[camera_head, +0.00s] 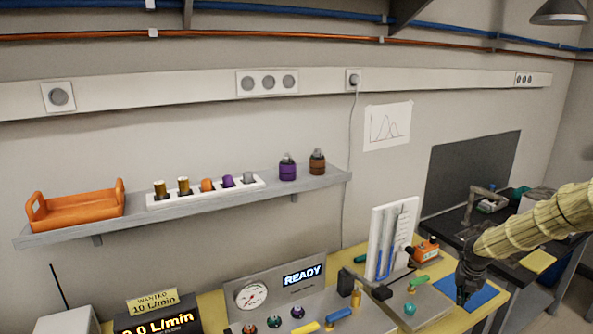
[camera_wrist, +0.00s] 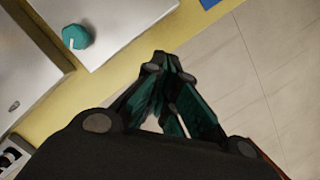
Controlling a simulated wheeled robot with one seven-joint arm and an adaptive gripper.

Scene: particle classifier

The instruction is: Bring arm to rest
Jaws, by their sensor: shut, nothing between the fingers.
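My gripper (camera_head: 463,297) hangs at the right of the head view, pointing down, with the beige-sleeved arm coming in from the right edge. It is above the right part of the yellow bench (camera_head: 449,322), in front of a blue mat (camera_head: 484,294). In the wrist view the two dark fingers of my gripper (camera_wrist: 160,62) meet at their tips, and nothing shows between them. Beneath the fingers are the yellow bench edge (camera_wrist: 195,30) and the tiled floor.
A panel with a gauge (camera_head: 252,295) and a READY display stands on the bench. A white board with tubes (camera_head: 385,245) stands left of my gripper. A teal knob (camera_wrist: 76,37) sits on a pale box. A shelf (camera_head: 330,178) holds an orange tray (camera_head: 80,211) and small vials.

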